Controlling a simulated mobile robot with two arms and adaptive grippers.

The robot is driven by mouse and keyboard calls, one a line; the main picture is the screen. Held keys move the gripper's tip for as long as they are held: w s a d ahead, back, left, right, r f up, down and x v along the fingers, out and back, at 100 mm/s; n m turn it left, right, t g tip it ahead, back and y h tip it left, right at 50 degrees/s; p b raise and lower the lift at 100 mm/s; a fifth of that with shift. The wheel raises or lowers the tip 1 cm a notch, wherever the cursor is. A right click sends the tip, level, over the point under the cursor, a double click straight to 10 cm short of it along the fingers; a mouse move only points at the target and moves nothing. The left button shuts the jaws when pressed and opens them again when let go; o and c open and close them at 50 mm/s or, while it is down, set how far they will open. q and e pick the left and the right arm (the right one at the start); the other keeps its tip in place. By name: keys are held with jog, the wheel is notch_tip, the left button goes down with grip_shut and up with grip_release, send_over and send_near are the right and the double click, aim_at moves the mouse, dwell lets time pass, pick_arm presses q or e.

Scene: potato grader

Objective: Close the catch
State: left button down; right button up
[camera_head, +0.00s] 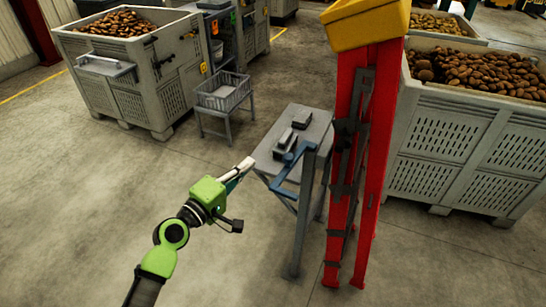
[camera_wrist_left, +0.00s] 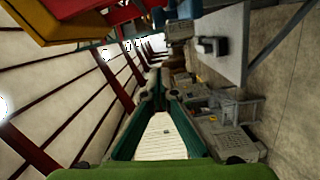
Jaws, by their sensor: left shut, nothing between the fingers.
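I cannot clearly make out a part that is surely the catch. A blue bar with a bent handle (camera_head: 284,190) sits at a grey upright post (camera_head: 302,220), in front of a small grey table. My left gripper (camera_head: 246,166) is shut and empty, in the air to the left of the blue bar and apart from it in the picture. Its green fingers also show in the left wrist view (camera_wrist_left: 158,95), with nothing held between them. My right gripper is not in view.
The grey table (camera_head: 318,127) bears small dark boxes. Potato crates stand at left (camera_head: 130,92) and right (camera_head: 450,150). A wire basket (camera_head: 222,98) is behind. The near floor is clear.

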aim_at(291, 159)
pick_arm(q)
jog(key=w+d+p, duration=0.2)
jog(key=w+d, duration=0.2)
jog(key=d, duration=0.2)
jog(key=shift+d+f, duration=0.35)
jog(key=shift+d, duration=0.05)
